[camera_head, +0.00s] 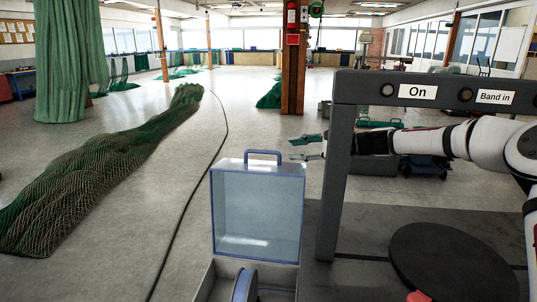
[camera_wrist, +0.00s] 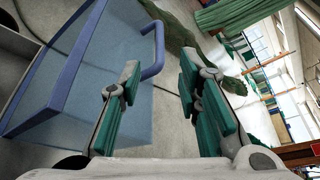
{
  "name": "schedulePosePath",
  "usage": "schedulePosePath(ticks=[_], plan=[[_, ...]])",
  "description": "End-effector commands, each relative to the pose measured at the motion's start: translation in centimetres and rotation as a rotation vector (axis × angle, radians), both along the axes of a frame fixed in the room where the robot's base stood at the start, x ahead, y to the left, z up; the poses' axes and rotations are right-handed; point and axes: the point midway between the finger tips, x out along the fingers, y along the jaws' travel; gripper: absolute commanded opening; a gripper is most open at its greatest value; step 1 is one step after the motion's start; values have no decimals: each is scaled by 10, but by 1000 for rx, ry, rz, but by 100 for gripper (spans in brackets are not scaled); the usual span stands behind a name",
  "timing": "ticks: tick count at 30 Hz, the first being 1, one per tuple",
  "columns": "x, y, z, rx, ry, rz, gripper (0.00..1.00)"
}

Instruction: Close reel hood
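The reel hood (camera_head: 257,212) is a clear panel with a blue frame, standing upright and open at the rear of a grey box (camera_head: 205,283). Its blue handle (camera_head: 263,153) is on the top edge. Part of a blue reel (camera_head: 245,286) shows in the box below. My gripper (camera_head: 302,148) is right of the handle at about its height, apart from it. In the wrist view, my gripper (camera_wrist: 160,100) has its two green-padded fingers spread with nothing held. The hood (camera_wrist: 75,75) fills the left there, and its handle (camera_wrist: 157,55) appears between the fingers, farther off.
A dark frame (camera_head: 335,190) with labels "On" and "Band in" stands right of the hood, and my arm reaches past its post. A round dark disc (camera_head: 450,262) lies on the bench. Green netting (camera_head: 90,175) and a cable (camera_head: 190,200) lie on the floor.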

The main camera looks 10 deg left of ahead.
Motion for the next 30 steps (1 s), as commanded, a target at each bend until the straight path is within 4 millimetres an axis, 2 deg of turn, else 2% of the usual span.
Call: schedulePosePath(ticks=[9, 15, 21, 30], plan=[[19, 57, -19, -2, -1, 3, 31], [30, 88, -28, -2, 0, 1, 31], [37, 106, -33, -4, -1, 0, 31], [39, 110, -34, -4, 0, -2, 31]])
